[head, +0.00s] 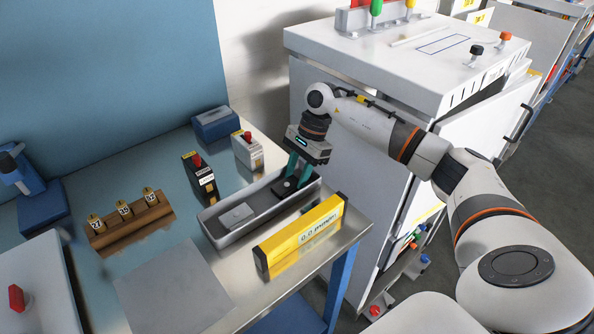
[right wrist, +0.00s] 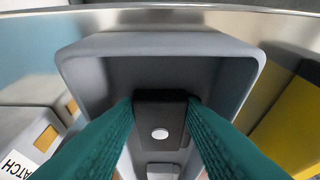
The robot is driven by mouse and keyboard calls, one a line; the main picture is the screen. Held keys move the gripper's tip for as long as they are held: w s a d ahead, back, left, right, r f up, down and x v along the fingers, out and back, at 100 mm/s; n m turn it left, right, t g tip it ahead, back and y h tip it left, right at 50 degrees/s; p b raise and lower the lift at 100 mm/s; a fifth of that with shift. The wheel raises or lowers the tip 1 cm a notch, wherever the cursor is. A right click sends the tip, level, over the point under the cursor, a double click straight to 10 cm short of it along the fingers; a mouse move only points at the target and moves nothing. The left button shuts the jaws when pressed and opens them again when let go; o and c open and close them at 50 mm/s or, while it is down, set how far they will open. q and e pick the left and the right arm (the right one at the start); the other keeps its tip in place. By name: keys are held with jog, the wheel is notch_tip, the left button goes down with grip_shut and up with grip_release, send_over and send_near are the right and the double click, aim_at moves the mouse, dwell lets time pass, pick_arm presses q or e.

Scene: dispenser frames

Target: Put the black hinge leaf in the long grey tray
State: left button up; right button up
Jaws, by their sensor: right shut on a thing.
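The long grey tray (head: 213,235) lies on the metal table, and its end wall shows in the right wrist view (right wrist: 160,44). My right gripper (head: 297,172) points down into the tray's right end. It is shut on the black hinge leaf (head: 284,188), which sits between the teal fingers in the right wrist view (right wrist: 160,108), a pale round spot on its face. The leaf is within the tray walls; I cannot tell whether it touches the floor. A light grey piece (head: 236,215) lies in the tray's left half. My left gripper is not in view.
A yellow level-like bar (head: 300,232) stands close along the tray's front side. Black (head: 199,178) and grey (head: 247,151) boxes with red tops stand behind it. A wooden block with numbered weights (head: 130,222) is at left. A white cabinet (head: 345,170) rises at right.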

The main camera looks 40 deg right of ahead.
jog(key=shift+f, duration=0.1)
jog(key=o, duration=0.8)
jog(key=shift+c, duration=0.2)
jog(key=b+v, duration=0.2)
jog(key=v, duration=1)
